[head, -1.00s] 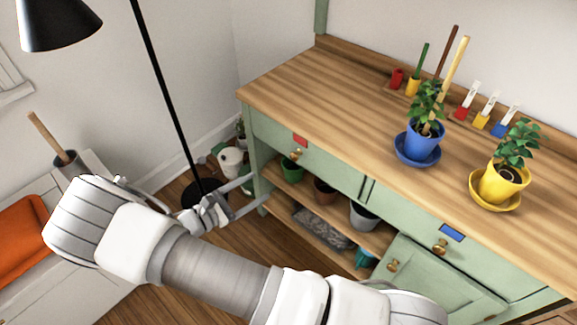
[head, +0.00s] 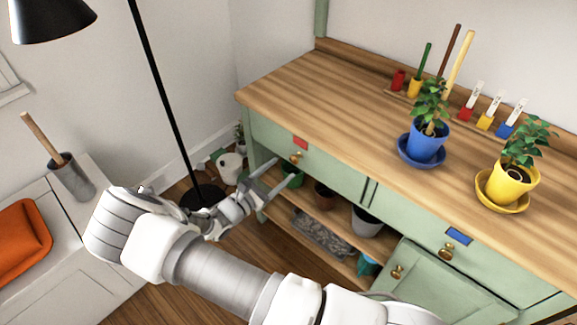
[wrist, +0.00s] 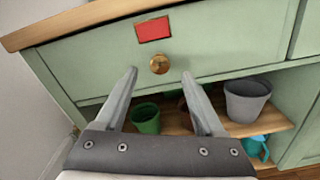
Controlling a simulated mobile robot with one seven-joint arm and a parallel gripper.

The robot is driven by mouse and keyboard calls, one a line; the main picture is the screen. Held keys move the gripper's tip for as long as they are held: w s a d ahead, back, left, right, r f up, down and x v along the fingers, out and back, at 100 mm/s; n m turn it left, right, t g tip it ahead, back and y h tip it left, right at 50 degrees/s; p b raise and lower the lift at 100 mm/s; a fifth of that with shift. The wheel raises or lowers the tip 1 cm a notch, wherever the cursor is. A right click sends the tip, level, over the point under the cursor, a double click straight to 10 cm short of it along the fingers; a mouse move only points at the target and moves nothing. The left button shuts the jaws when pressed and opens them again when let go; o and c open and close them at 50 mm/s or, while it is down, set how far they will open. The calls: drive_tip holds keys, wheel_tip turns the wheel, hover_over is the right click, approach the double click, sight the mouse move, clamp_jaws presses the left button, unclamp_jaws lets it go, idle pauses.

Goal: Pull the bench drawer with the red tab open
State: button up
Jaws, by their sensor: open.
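The bench drawer with the red tab (head: 300,143) is the left drawer of the green bench, and its front looks flush with the frame. Its round brass knob (head: 295,157) sits below the tab. In the wrist view the red tab (wrist: 153,29) and the knob (wrist: 159,64) are above and between my fingertips. My gripper (head: 272,178) is open and empty in front of the drawer, below the knob's level in the picture. In the wrist view my gripper (wrist: 159,74) has its fingers spread on either side of the knob, apparently not touching it.
A second drawer with a blue tab (head: 459,237) is to the right. Pots, including a green pot (wrist: 146,118) and a grey pot (wrist: 246,98), stand on the open shelf below. A black floor lamp (head: 163,90) stands left of the bench. Potted plants stand on the worktop.

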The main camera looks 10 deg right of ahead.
sight(293, 160)
drive_tip(key=shift+b+x, duration=0.35)
drive_tip(key=shift+x, duration=1.9)
drive_tip(key=shift+c, duration=0.2)
clamp_jaws()
